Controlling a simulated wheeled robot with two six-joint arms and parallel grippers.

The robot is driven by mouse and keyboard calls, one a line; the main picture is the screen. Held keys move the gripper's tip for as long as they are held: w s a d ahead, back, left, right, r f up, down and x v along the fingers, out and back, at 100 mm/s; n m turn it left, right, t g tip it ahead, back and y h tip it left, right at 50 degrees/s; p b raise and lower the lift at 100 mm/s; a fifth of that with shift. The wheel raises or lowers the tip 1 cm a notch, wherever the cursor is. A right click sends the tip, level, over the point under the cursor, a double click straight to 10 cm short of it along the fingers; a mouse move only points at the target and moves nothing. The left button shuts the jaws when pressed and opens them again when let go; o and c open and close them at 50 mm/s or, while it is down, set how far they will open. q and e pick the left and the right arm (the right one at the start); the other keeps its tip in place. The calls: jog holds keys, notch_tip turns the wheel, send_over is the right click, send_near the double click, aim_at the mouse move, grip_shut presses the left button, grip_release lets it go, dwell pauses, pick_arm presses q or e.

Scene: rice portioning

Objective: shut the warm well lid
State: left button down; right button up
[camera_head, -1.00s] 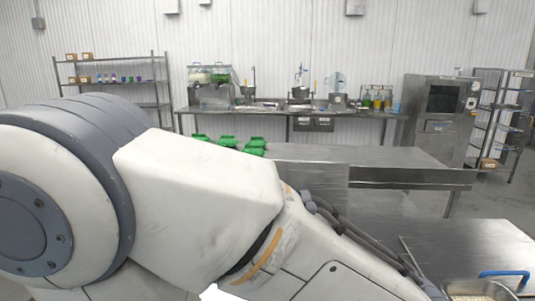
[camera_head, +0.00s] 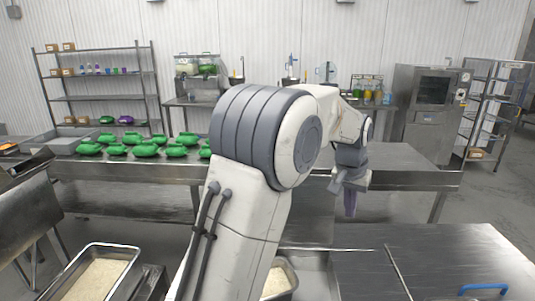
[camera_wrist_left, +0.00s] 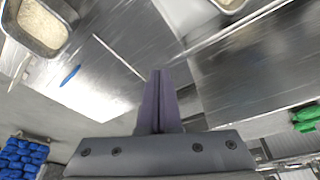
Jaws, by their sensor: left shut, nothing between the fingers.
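The warm well lid looks to be the flat steel panel (camera_head: 440,262) with a blue handle (camera_head: 483,288) at the lower right of the head view. The blue handle also shows at the upper left of the wrist view (camera_wrist_left: 70,76). An uncovered pan of rice (camera_wrist_left: 40,26) lies near it there. My left gripper (camera_head: 349,213) points down with its fingers together and empty. It is to the upper left of the handle in the head view and apart from it. Its closed fingers show in the wrist view (camera_wrist_left: 158,76). My right gripper is out of sight.
My left arm covers the middle of the head view and partly hides another rice pan (camera_head: 288,268). A further rice pan (camera_head: 136,254) is at lower left. Several green items (camera_head: 146,150) stand on the table behind. The steel top around the handle looks clear.

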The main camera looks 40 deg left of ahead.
pick_arm(q)
jog(key=w+a+r+n+y+p, duration=0.15)
jog(key=w+a, duration=0.25)
jog(key=a, duration=0.4)
jog(key=w+a+r+n+p, duration=0.2)
jog(key=w+a+r, duration=0.15)
jog(key=a, duration=0.45)
jog(key=a+n+t+y+p, duration=0.1)
jog(key=a+n+y+p, duration=0.15)
jog(key=a, duration=1.75)
notch_tip(320, 180, down, 8)
jog(key=h+p, duration=0.1)
jog(key=p, duration=0.5)
jog(key=shift+w+d+r+p, duration=0.2)
jog(key=shift+w+p, duration=0.15)
jog(key=shift+w, duration=0.05)
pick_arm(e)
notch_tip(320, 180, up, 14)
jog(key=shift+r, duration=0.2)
